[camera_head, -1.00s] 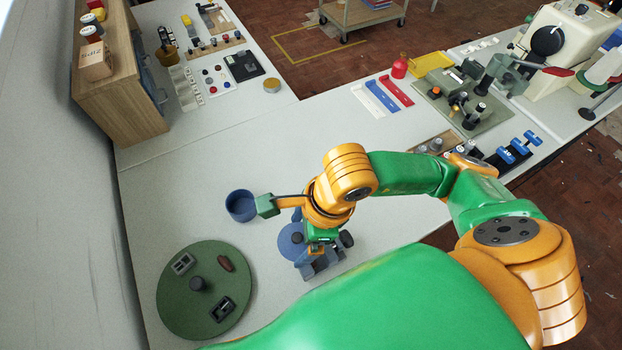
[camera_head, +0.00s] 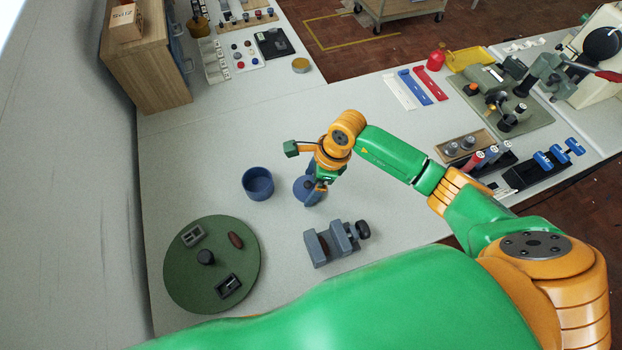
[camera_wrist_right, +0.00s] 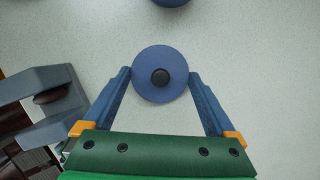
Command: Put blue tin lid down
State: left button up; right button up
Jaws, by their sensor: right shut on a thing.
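The blue tin lid (camera_head: 302,190) is a flat round disc with a dark knob; in the wrist view the lid (camera_wrist_right: 147,87) sits between my fingertips. My right gripper (camera_wrist_right: 160,76) is shut on the lid's edges, and in the head view the gripper (camera_head: 316,188) partly covers it. I cannot tell how high the lid is above the table. The open blue tin (camera_head: 258,184) stands just left of the lid, apart from it; its edge shows at the top of the wrist view (camera_wrist_right: 171,2). My left gripper is not in view.
A grey vise (camera_head: 335,243) stands below the lid in the head view. A green round board (camera_head: 212,275) with small parts lies at lower left. A wooden cabinet (camera_head: 150,70) stands at upper left. The pale table (camera_head: 240,130) is clear above the tin.

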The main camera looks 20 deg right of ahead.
jog(key=shift+f, duration=0.1)
jog(key=shift+f+b, duration=0.15)
jog(key=shift+b, duration=0.2)
jog(key=o, duration=1.1)
jog(key=shift+r+p, duration=0.25)
jog(key=shift+p, duration=0.05)
jog(key=b+v, duration=0.1)
jog(key=v, duration=1.1)
jog(key=shift+s, duration=0.1)
